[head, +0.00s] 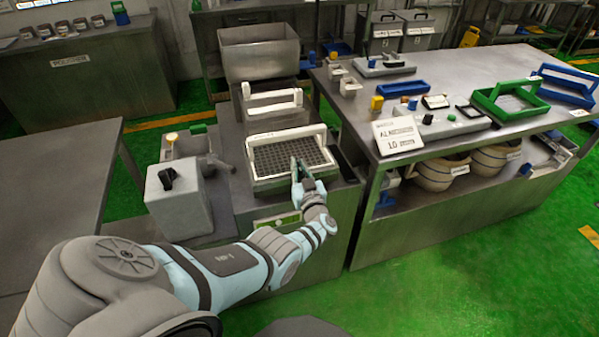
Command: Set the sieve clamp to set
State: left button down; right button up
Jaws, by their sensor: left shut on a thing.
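The sieve (285,157) is a dark mesh panel in a white frame, on the steel machine in the middle of the head view. A white bar (285,133) runs along its far side. My left gripper (297,167) is at the near right part of the sieve, shut on what seems to be the sieve clamp. The fingers cover the held part, so its exact shape and position are hidden. My right gripper is not in view.
Behind the sieve stand a white handle frame (272,101) and a steel bin (259,52). A grey box with a black knob (178,198) is left of it. The right bench (440,160) holds green and blue frames and a sign (398,136).

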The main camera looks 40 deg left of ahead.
pick_arm(q)
jog(key=shift+f+n+g+y, duration=0.1)
jog(key=shift+n+g+y, duration=0.2)
jog(key=shift+g, duration=0.1)
jog(key=c, duration=1.6)
grip_release()
jog(key=shift+c, duration=0.2)
jog(key=shift+s+d, duration=0.25)
jog(key=shift+d, duration=0.15)
jog(key=v, duration=1.1)
